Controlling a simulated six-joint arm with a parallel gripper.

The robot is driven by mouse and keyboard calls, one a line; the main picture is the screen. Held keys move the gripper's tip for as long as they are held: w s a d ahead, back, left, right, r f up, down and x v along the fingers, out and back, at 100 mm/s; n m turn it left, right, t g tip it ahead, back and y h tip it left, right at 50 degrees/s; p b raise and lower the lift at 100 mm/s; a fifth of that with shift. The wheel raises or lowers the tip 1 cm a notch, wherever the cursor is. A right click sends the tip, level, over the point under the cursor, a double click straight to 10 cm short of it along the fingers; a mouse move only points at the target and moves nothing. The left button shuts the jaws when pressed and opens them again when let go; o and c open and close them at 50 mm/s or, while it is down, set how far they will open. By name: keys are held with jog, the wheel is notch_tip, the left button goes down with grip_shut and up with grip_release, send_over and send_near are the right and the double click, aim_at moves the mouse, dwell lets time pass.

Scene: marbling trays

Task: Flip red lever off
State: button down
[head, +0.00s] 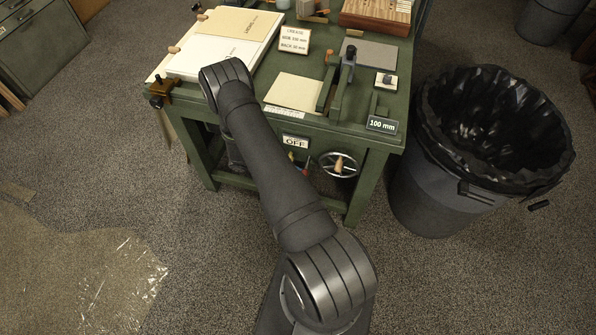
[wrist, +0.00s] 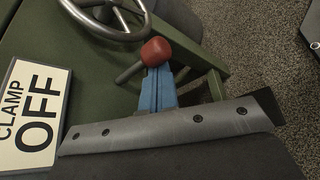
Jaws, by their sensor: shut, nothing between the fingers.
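The red lever shows in the wrist view as a red knob (wrist: 156,52) on a short grey rod, on the green front panel. The rod runs from lower left up to the knob. My gripper (wrist: 155,72) is shut, its blue fingers side by side, with nothing between them. Its tips are right at the underside of the knob in the picture; I cannot tell whether they touch it. A white "CLAMP OFF" sign (wrist: 32,115) is left of the lever; it also shows in the head view (head: 295,141). In the head view my forearm hides most of the gripper and the lever area.
A metal handwheel (wrist: 108,22) is just above the lever in the wrist view; in the head view the handwheel (head: 339,165) is to the right of the sign. The green bench (head: 330,127) carries boards and blocks. A black-lined bin (head: 425,190) stands right of it.

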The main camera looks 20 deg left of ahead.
jog(key=shift+r+n+g, duration=0.7)
jog(key=shift+r+n, duration=0.2)
jog(key=shift+r, duration=0.7)
jog(key=w+v, duration=0.1)
jog(key=v, duration=0.8)
jog(key=shift+a+r, duration=0.4)
jog(key=shift+r, duration=0.05)
jog(key=shift+s+d, duration=0.1)
jog(key=shift+s, duration=0.05)
jog(key=d+f+m+t+h, duration=0.1)
jog(key=d+f+m+t, duration=0.2)
jog(key=d+f+m, duration=0.45)
jog(key=s+a+n, duration=0.1)
jog(key=a+n, duration=0.1)
jog(key=a, duration=0.5)
jog(key=shift+s+a+t, duration=0.3)
jog(key=shift+s+a, duration=0.05)
jog(key=shift+s, duration=0.05)
